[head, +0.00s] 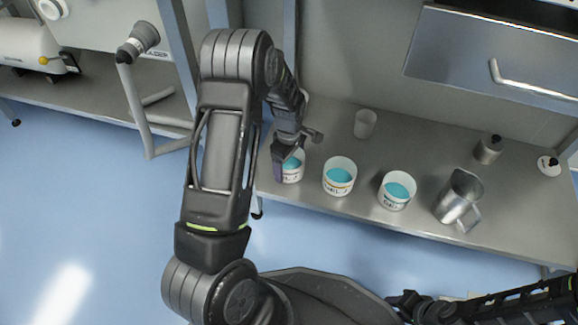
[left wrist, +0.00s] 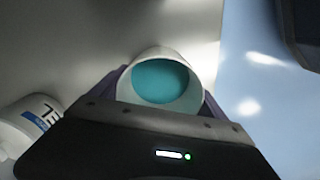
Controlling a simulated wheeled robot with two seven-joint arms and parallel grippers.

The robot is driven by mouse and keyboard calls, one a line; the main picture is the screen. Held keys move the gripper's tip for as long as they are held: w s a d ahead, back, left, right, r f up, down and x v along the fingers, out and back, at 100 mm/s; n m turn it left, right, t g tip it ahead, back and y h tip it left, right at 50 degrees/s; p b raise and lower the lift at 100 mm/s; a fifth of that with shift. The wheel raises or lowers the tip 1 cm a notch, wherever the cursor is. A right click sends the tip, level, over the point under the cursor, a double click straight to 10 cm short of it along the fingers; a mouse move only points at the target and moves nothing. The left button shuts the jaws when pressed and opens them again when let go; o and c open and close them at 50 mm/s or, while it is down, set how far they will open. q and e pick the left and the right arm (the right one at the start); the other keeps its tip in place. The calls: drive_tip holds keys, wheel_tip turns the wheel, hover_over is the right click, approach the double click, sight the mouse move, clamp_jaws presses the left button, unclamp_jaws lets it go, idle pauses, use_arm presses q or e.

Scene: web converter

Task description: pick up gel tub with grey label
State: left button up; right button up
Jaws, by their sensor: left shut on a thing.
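Three white tubs of teal gel stand in a row on the steel bench: a left tub (head: 292,172), a middle tub (head: 339,177) and a right tub (head: 397,191). My left gripper (head: 288,162) is at the left tub, shut on its sides. In the left wrist view the held tub (left wrist: 160,81) sits upright between the fingers, its gel surface facing the camera. Its label is mostly hidden, and I cannot tell its colour. A neighbouring tub (left wrist: 32,120) there has a blue-marked label. My right gripper (head: 410,303) is low at the right, dark and unclear.
A translucent cup (head: 365,123) stands behind the tubs. A metal jug (head: 459,198) is right of them, with a small steel container (head: 488,150) behind it. The bench's front edge (head: 330,205) is close to the tubs. A drawer (head: 500,50) hangs above.

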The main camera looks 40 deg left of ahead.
use_arm(q)
drive_tip(key=c, duration=0.8)
drive_tip(key=shift+o, duration=0.2)
wheel_tip(320, 180, up, 10)
drive_tip(key=p, duration=0.5)
